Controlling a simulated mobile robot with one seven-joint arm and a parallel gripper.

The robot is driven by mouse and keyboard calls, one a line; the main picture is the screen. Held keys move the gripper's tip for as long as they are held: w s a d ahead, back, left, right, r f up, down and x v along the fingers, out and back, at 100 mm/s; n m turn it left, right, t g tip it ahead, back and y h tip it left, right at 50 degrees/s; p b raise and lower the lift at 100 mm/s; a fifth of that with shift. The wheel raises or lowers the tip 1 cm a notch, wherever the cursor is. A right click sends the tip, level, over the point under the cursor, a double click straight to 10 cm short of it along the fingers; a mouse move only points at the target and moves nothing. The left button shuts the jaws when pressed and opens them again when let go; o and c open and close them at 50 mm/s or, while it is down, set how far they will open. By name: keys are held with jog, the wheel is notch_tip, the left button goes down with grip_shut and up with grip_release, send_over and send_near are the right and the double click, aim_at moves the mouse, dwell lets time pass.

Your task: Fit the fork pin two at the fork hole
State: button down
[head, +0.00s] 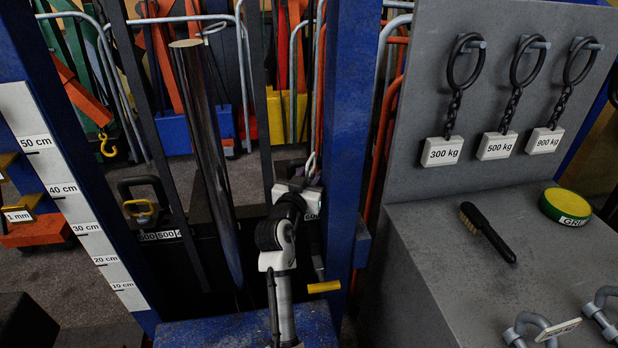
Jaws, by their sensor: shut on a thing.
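My arm reaches up from the bottom middle, and my gripper (308,192) is at the blue upright right of the middle. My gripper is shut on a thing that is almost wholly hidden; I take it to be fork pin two. A small pale loop (311,163) shows just above the gripper, and I cannot tell if it belongs to the pin. Beside the gripper is a dark fork carriage with white number labels (160,236). The fork hole cannot be made out behind the gripper and wrist.
A blue upright (346,150) stands close right of my gripper, and a shiny steel column (205,150) stands left. A yellow-ended lever (323,286) is below. The grey bench (430,260) holds a brush (487,231), a green-yellow tin (566,205) and shackles (530,328). Tagged chains (443,151) hang above.

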jog(key=shift+f+b, duration=3.3)
jog(key=shift+f, duration=0.2)
jog(key=c, duration=1)
grip_release()
jog(key=shift+c, duration=0.2)
jog(key=shift+o, duration=0.2)
jog(key=shift+d, duration=0.1)
jog(key=shift+s+f, duration=0.1)
jog(key=b+v, duration=0.3)
jog(key=v, duration=1)
jog(key=shift+s+a, duration=0.3)
jog(key=shift+a, duration=0.05)
